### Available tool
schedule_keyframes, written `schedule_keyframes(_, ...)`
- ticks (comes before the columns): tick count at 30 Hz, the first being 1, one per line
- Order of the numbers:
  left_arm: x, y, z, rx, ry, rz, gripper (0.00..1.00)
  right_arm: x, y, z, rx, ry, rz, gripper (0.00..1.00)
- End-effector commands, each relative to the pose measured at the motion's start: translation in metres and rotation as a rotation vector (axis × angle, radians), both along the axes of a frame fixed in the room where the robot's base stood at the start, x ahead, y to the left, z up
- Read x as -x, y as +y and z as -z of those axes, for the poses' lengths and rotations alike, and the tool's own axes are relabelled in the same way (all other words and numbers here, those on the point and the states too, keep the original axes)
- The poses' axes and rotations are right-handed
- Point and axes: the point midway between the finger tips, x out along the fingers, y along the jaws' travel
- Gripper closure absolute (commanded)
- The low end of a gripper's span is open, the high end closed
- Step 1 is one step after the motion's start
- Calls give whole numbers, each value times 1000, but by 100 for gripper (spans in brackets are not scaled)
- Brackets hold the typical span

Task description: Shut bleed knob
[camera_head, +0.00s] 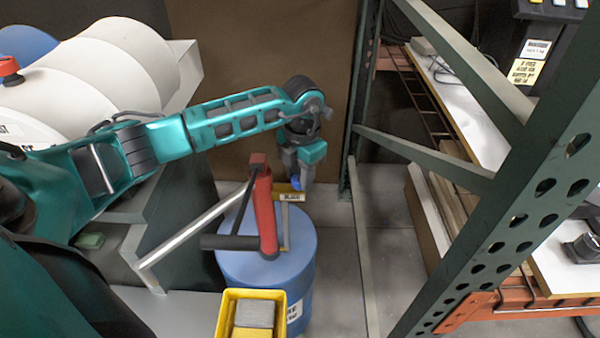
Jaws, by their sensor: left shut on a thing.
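My left gripper (297,180) points down above the blue drum (250,270), just right of a red upright post (265,212). It is shut on a small blue knob (298,187), which I take to be the bleed knob. The fingers partly hide the knob, so its turn position cannot be told. A yellow bracket with a small label (291,197) sits just below the knob. My right gripper is not in view.
A silver bar (190,228) and a dark grip (230,242) reach left from the red post. A yellow bin (222,320) holding blocks stands in front of the drum. A green rack upright (500,230) and slanted braces stand at right. Grey floor (335,240) shows between drum and rack.

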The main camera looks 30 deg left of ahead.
Motion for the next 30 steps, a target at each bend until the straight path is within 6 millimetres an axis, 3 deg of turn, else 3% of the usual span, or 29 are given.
schedule_keyframes(8,0,0,0,0,-1,0,95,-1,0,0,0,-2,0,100)
schedule_keyframes(20,0,0,0,0,-1,83,95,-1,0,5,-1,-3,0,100)
schedule_keyframes(30,0,0,1,-1,-3,356,95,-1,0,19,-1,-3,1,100)
